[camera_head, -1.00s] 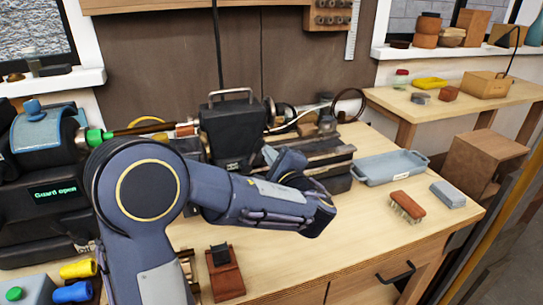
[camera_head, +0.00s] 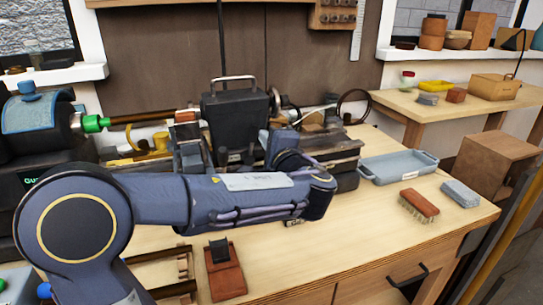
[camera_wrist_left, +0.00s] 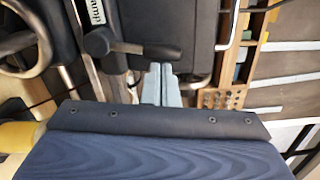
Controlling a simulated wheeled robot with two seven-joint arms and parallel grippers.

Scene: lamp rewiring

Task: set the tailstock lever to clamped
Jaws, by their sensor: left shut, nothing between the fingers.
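In the left wrist view a black lever (camera_wrist_left: 140,48) reaches right from a round hub, beside a pale label (camera_wrist_left: 96,12) whose visible letters read "amp". My left gripper (camera_wrist_left: 161,72) is shut and empty, its grey fingertips just below the lever's outer end. I cannot tell whether they touch it. A dark handwheel (camera_wrist_left: 42,48) is at the left. In the head view my left arm crosses in front of the lathe, and I cannot make out the lever or the fingertips. My right gripper is out of view.
A dark case (camera_head: 235,118) with a handle rises behind my forearm. A blue-grey tray (camera_head: 398,168), a brush (camera_head: 418,206) and a grey block (camera_head: 460,193) are on the bench at the right. Bare bench lies in front of them.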

